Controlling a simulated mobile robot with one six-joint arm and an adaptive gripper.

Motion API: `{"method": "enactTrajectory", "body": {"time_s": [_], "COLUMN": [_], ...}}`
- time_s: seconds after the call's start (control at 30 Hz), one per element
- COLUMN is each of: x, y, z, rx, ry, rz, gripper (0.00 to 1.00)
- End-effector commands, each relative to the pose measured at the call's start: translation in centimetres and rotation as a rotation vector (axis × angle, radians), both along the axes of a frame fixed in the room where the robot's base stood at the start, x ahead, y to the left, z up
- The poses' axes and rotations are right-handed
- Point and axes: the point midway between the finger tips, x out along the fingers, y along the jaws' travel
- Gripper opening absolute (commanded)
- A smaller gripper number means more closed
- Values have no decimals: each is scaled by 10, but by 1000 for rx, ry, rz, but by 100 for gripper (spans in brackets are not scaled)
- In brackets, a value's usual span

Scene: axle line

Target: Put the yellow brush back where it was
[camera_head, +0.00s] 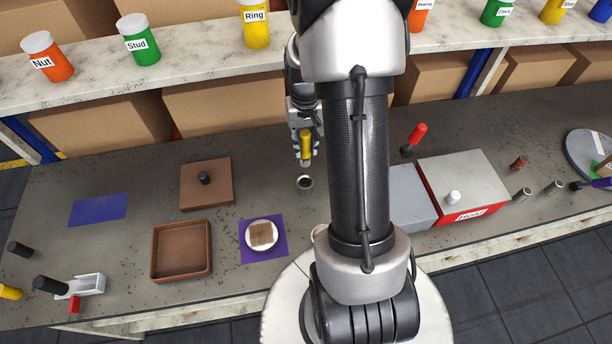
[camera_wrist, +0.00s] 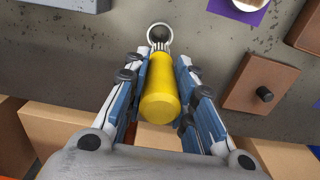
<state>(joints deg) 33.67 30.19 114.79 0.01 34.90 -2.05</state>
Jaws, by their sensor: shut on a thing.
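The yellow brush (camera_head: 305,138) is between the fingers of my gripper (camera_head: 305,152), over the bench left of my arm column. In the wrist view the yellow brush (camera_wrist: 160,95) fills the space between the two fingers of my gripper (camera_wrist: 168,62). Its far end points at a small round metal cup (camera_wrist: 159,35) with a dark opening. In the head view the cup (camera_head: 305,183) stands on the bench just in front of the brush. The brush's tip looks close to the cup's rim; I cannot tell if they touch.
A brown lid (camera_head: 206,186) with a black knob and an open brown tray (camera_head: 181,252) lie to the left. A white plate (camera_head: 263,234) sits on a purple mat (camera_head: 278,247). A red-and-grey box (camera_head: 465,185) is at right. A shelf (camera_head: 190,65) with jars runs behind.

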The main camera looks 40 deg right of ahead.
Motion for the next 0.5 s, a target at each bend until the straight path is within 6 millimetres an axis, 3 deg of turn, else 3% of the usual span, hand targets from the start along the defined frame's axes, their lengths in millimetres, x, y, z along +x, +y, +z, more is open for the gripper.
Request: {"method": "enactTrajectory", "body": {"time_s": [0.1, 0.3, 0.5], "x": [-1, 0, 0], "y": [1, 1, 0], "z": [-36, -84, -105], "rx": [3, 2, 0], "ry": [5, 3, 0], "rz": [1, 2, 3], "gripper": [0, 0, 0]}}
